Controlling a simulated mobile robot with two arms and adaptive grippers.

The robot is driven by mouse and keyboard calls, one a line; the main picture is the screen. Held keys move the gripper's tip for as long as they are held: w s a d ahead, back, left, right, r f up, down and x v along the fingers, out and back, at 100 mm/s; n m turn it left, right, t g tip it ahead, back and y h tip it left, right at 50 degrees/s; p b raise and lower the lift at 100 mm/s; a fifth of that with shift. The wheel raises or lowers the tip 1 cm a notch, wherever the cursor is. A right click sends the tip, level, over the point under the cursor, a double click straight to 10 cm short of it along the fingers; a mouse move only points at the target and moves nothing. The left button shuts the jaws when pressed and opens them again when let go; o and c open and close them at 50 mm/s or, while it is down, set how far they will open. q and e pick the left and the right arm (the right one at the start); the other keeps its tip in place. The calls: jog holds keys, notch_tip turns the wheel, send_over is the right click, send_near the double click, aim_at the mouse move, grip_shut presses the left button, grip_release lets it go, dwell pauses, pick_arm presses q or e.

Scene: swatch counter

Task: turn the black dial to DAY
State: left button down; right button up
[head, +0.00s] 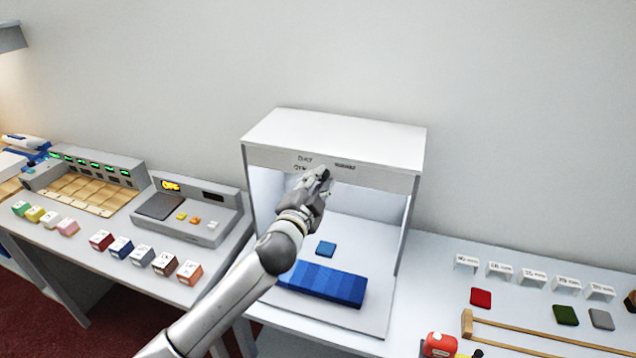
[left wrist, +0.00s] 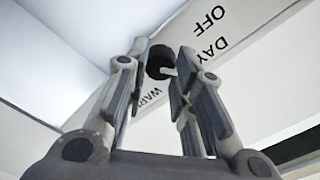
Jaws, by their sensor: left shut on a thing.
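A white light booth (head: 335,134) stands on the counter. The black dial (left wrist: 159,62) is on its front top panel. In the left wrist view, printed labels OFF, DAY and a partly covered WAR... surround the dial, and a small pale pointer shows at its lower right. I cannot tell for sure which label it points to. My left gripper (head: 321,175) is at the panel, shut on the dial, with a finger on either side in the left wrist view (left wrist: 163,75). In the head view the gripper largely hides the dial. My right gripper is not in view.
Inside the lit booth lie a small blue swatch (head: 326,249) and a blue striped strip (head: 322,283). A grey device (head: 190,210) and several coloured blocks stand left. At right are label cards, a red swatch (head: 481,298) and a wooden frame (head: 540,331).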

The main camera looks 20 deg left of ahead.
pick_arm(q)
jog(key=c, duration=1.2)
grip_release()
jog(key=shift+a+r, duration=0.25)
jog(key=shift+r, duration=0.25)
jog(key=shift+o, duration=0.7)
jog(key=shift+f, duration=0.1)
jog(key=shift+d+f, duration=0.1)
jog(key=shift+f, duration=0.05)
jog(key=shift+s+d, duration=0.1)
jog(key=s, duration=1.1)
jog(key=shift+s+a, duration=0.3)
jog(key=shift+s, duration=0.05)
